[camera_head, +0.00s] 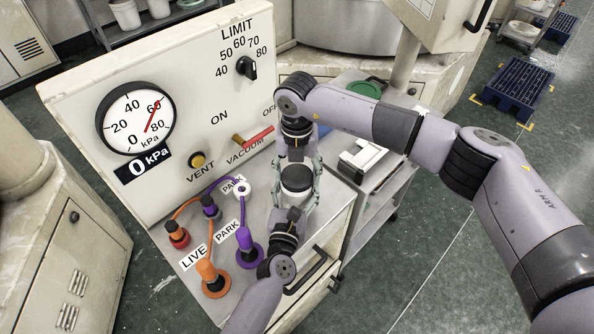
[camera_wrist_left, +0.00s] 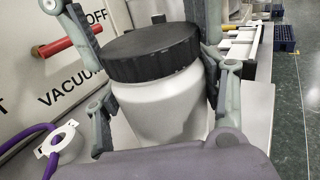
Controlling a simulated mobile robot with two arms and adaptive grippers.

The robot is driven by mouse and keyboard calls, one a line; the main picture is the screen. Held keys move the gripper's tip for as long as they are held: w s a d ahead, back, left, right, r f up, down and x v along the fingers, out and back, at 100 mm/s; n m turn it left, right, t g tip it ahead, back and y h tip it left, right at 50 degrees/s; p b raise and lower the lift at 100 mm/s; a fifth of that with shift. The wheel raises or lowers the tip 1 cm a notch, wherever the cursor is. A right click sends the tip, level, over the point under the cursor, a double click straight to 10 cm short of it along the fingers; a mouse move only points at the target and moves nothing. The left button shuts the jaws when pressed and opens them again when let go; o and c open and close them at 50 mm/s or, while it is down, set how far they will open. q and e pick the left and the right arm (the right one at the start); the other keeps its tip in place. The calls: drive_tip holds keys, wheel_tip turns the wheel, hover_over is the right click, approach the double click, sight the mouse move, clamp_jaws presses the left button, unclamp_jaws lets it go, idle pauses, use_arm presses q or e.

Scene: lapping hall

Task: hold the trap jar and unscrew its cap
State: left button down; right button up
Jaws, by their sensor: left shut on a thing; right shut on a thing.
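The trap jar (camera_head: 294,196) is a white, wide-mouthed jar standing upright on the grey worktop in front of the control panel. Its black ribbed cap (camera_head: 296,176) sits level on top. In the left wrist view the jar body (camera_wrist_left: 160,105) and cap (camera_wrist_left: 153,52) fill the middle. My left gripper (camera_head: 291,203) comes from the near side and is shut around the white body. My right gripper (camera_head: 298,165) reaches over from the far side and is shut on the cap, one finger on each side. No gap between cap and jar shows.
The panel carries a gauge (camera_head: 135,118), a LIMIT knob (camera_head: 247,68), a VENT button (camera_head: 198,160) and a red-handled VACUUM lever (camera_head: 254,137). Orange (camera_head: 211,279) and purple (camera_head: 248,247) hose plugs stand left of the jar. A cart (camera_head: 382,190) stands to the right.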

drive_tip(key=n, duration=0.9)
drive_tip(key=shift+n, duration=0.3)
drive_tip(key=n, duration=0.3)
drive_tip(key=shift+n, duration=0.4)
drive_tip(key=n, duration=0.3)
drive_tip(key=shift+n, duration=0.4)
drive_tip(key=n, duration=0.3)
drive_tip(key=shift+r+n, duration=0.1)
drive_tip(key=shift+n, duration=0.2)
drive_tip(key=n, duration=0.5)
drive_tip(key=shift+n, duration=0.3)
drive_tip(key=n, duration=0.3)
drive_tip(key=shift+n, duration=0.4)
drive_tip(key=n, duration=0.5)
drive_tip(key=shift+w, duration=0.1)
